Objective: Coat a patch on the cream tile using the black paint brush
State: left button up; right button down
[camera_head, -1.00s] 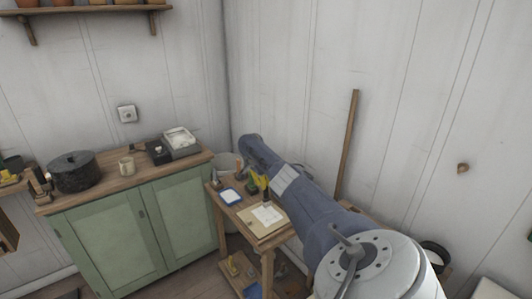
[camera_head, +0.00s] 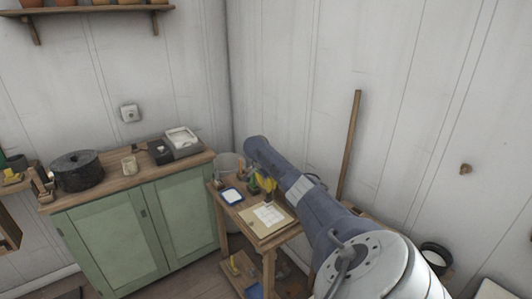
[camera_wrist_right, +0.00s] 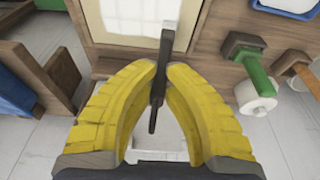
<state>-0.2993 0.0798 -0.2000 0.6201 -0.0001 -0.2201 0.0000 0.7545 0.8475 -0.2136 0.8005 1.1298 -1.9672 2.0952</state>
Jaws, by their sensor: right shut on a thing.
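My right gripper (camera_head: 266,183), with yellow fingers, is above the table near the tile's far side. In the wrist view its fingers are shut on the black paint brush (camera_wrist_right: 166,45). The brush's upper part in that picture overlaps the tile; I cannot tell whether it touches. My left gripper is not in view.
A blue-edged tray with a white inside (camera_head: 231,196) lies left of the tile. A green-handled tool (camera_wrist_right: 248,58) and an orange-handled one (camera_wrist_right: 304,72) are at the table's side. A green cabinet (camera_head: 135,235) stands left, and a wooden stick (camera_head: 350,145) leans on the wall.

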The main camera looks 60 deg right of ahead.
jog(key=shift+s+a, duration=0.1)
jog(key=shift+s, duration=0.15)
jog(key=shift+s+a, duration=0.3)
jog(key=shift+s, duration=0.55)
jog(key=shift+s+a, duration=0.25)
jog(key=shift+s, duration=0.55)
jog(key=shift+s+a, duration=0.3)
jog(key=shift+s, duration=0.65)
jog(key=shift+s+a, duration=0.3)
jog(key=shift+s, duration=0.5)
jog(key=shift+s+a, duration=0.25)
jog(key=shift+s, duration=0.55)
jog(key=shift+s+a, duration=0.3)
jog(key=shift+s, duration=0.5)
jog(key=shift+w, duration=0.1)
jog(key=shift+w+d, duration=0.3)
jog(key=shift+w, duration=0.55)
jog(key=shift+w+d, duration=0.25)
jog(key=shift+w, duration=0.55)
